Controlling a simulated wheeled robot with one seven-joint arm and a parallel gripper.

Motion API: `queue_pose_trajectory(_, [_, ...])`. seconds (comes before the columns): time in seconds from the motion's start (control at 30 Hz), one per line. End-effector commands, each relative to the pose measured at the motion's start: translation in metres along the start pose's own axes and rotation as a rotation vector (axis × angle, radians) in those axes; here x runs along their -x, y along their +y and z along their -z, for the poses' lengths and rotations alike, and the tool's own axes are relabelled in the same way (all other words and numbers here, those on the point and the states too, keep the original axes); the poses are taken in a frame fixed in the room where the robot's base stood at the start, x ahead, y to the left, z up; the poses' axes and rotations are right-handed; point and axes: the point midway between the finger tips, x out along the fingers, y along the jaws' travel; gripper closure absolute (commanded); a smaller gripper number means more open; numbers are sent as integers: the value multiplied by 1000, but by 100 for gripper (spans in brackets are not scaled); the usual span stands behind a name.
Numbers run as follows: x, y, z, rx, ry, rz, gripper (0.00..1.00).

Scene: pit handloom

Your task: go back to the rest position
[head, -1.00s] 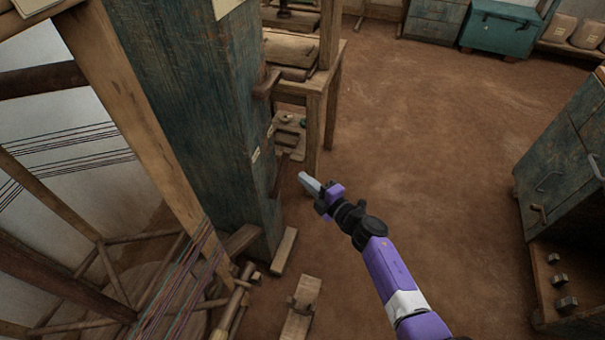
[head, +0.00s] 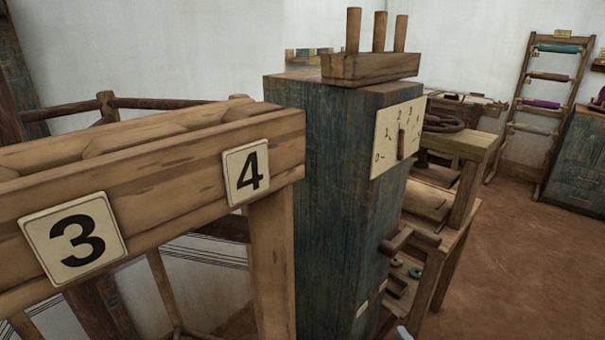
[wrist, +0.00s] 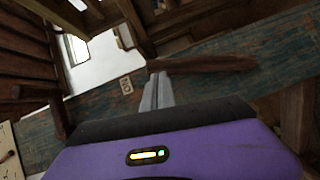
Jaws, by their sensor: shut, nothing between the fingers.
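My gripper (wrist: 157,92) shows in the wrist view with its two grey fingers together and nothing between them. The fingertips point at a brown wooden bar (wrist: 205,64) and overlap its left part in the picture; I cannot tell whether they touch it. In the head view only the grey tip of my gripper (head: 404,333) shows at the bottom edge, below a wooden handle (head: 414,236) on the blue post (head: 338,190). The rest of my arm is out of the head view.
A wooden beam with number plates 3 (head: 73,238) and 4 (head: 246,171) stands at the left. A dial board (head: 398,137) is on the post. A wooden bench (head: 460,150) stands behind it. Open floor (head: 510,265) lies at the right, before a spool rack (head: 553,110).

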Motion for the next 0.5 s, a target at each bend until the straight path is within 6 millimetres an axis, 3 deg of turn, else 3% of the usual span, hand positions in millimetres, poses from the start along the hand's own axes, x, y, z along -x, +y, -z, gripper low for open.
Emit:
queue_pose_trajectory(0.1, [0,1,-4,-38,-18,-4,100])
queue_pose_trajectory(0.37, [-3,38,-14,-111,-51,-82,100])
queue_pose_trajectory(0.5, [6,62,-16,-187,-77,-147,100])
